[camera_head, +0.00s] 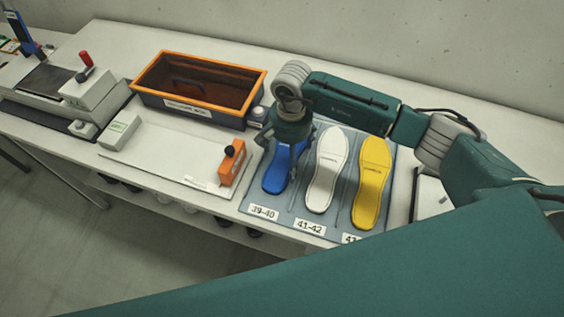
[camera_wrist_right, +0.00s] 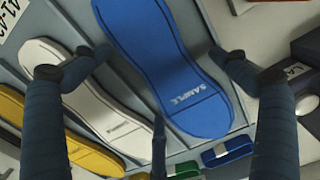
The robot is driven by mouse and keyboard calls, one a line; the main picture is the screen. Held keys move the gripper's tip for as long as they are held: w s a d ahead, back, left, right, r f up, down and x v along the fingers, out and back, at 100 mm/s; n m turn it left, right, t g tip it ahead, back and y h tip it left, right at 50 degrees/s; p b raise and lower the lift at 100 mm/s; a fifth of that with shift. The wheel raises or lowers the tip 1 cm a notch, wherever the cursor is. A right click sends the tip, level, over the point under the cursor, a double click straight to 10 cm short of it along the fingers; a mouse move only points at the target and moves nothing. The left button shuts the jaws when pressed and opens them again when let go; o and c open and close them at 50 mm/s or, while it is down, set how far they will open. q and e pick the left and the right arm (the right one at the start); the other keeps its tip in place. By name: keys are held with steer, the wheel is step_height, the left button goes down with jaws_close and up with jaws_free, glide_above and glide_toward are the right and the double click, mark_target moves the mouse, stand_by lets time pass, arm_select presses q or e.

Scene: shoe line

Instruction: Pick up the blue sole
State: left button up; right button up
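The blue sole (camera_head: 279,172) lies on a grey board at the left of the soles, in the space above the "39-40" label. My right gripper (camera_head: 291,155) is over it and hides its upper part. In the right wrist view, the blue sole (camera_wrist_right: 172,65) lies between the spread dark fingers of the right gripper (camera_wrist_right: 158,80), with "SAMPLE" printed near one end. The fingers are open; I cannot tell whether any finger touches the sole. My left gripper is not in view.
A white sole (camera_head: 326,172) and a yellow sole (camera_head: 371,182) lie to the right on the grey board (camera_head: 289,213). An orange-rimmed bin (camera_head: 257,85) stands behind to the left. A small orange block tool (camera_head: 231,164) stands on a white plate left of the board.

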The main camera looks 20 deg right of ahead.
steer(key=c, duration=1.2)
steer(key=shift+c, duration=0.3)
steer(key=shift+r, duration=0.15)
